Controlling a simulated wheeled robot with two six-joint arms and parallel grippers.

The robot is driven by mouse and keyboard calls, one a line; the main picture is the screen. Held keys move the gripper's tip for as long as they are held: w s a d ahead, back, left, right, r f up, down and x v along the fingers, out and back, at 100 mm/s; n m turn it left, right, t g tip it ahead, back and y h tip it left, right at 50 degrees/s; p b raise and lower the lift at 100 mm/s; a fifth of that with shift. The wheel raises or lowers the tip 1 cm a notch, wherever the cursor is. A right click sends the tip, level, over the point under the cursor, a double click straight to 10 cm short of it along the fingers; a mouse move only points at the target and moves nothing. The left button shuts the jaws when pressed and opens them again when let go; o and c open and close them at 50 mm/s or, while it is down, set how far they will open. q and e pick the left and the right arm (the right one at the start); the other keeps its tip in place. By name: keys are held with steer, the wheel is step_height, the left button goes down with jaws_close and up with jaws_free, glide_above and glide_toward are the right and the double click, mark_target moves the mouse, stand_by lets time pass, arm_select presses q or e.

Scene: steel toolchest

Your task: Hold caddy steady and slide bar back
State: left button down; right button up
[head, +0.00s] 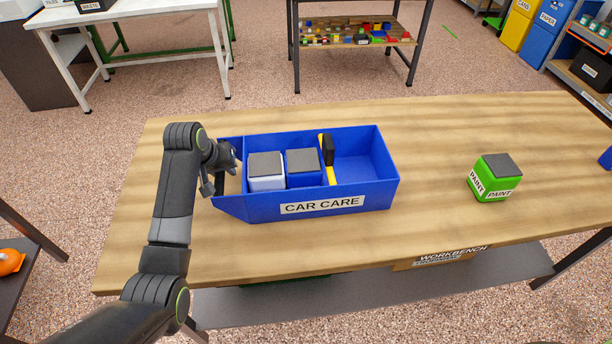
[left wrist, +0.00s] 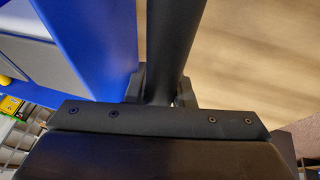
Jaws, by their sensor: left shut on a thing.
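The blue caddy (head: 255,209), labelled CAR CARE, stands upright on the wooden workbench. In it, from left to right, are a white box with a grey top (head: 266,183), a blue box with a grey top (head: 304,180) and a yellow bar with a black block (head: 328,174). The caddy's right part is empty. In the left wrist view the blue caddy wall (left wrist: 95,45) runs beside the gripper. My right gripper is out of view.
A green PAINT box (head: 495,178) stands apart on the workbench (head: 430,140) to the right. A blue object (head: 606,158) is cut off at the right edge. The bench between caddy and PAINT box is clear. A shelf of small parts (head: 350,32) stands behind.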

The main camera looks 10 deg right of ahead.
arm_select(q)
steer(key=shift+w+d+r, duration=0.1)
steer(key=shift+r, duration=0.1)
steer(key=shift+f, duration=0.1)
steer(key=shift+f, duration=0.3)
stand_by(0.3)
steer(key=shift+s+d, duration=0.1)
steer(key=shift+s, duration=0.1)
stand_by(0.3)
